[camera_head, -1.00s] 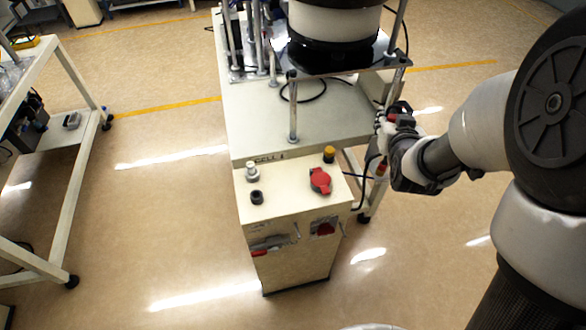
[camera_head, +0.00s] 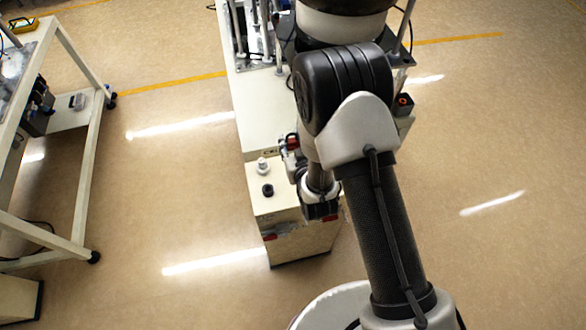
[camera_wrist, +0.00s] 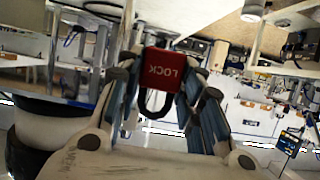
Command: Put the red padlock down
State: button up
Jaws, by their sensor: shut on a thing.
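The red padlock (camera_wrist: 166,68) sits between the fingers of my gripper (camera_wrist: 160,60) in the wrist view. Its "LOCK" lettering appears upside down and its dark shackle hangs below the body in that picture. In the head view a small red part of the padlock (camera_head: 292,142) shows at my gripper (camera_head: 287,146), over the cream control cabinet (camera_head: 262,220) near its back edge. My arm covers much of the cabinet top, including the red switch area. I cannot tell how high the padlock is above the surface.
A pale knob (camera_head: 262,166) and a black button (camera_head: 267,190) stand on the cabinet top's left side. The feeder table (camera_head: 250,110) with posts and a bowl is behind. A cream frame table (camera_head: 78,180) stands at left, with open floor between.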

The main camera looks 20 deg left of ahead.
notch_tip(320, 180, down, 13)
jog(key=b, duration=0.2)
jog(key=shift+r+b, duration=0.2)
jog(key=shift+b, duration=0.1)
jog(key=shift+f, duration=0.2)
jog(key=o, duration=1.1)
jog(key=shift+r, duration=0.25)
jog(key=p+v, duration=0.2)
jog(key=v, duration=1)
jog(key=shift+f, duration=0.1)
